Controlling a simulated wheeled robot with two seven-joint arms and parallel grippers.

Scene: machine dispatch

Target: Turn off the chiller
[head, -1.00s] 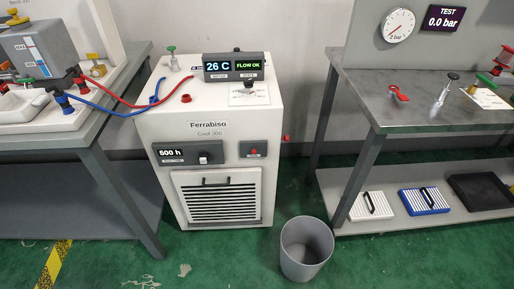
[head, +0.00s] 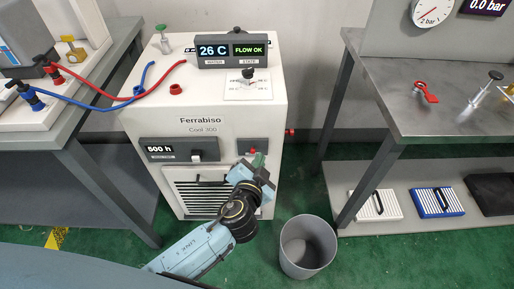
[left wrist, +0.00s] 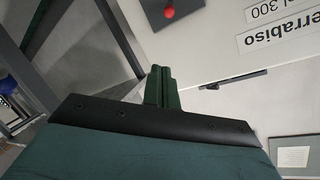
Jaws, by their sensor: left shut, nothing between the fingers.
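The chiller (head: 215,130) is a white cabinet labelled Ferrabiso Cool 300. Its top display (head: 230,50) reads 26 C and FLOW OK. On its front are a dark panel (head: 160,150) reading 500 h with a switch (head: 197,156) and a smaller dark panel (head: 243,147) with a red button (head: 253,150). My left gripper (head: 258,160) is in front of the smaller panel, its green fingers shut and empty, just below the button. In the left wrist view the fingers (left wrist: 160,85) are together and the red button (left wrist: 170,12) is at the top edge. My right gripper is not in view.
A grey bin (head: 307,247) stands on the floor right of the chiller. Benches flank it; the right bench (head: 400,105) has a red clip-like part (head: 425,92) on top. Red (head: 150,92) and blue (head: 110,107) hoses run from the left bench to the chiller top.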

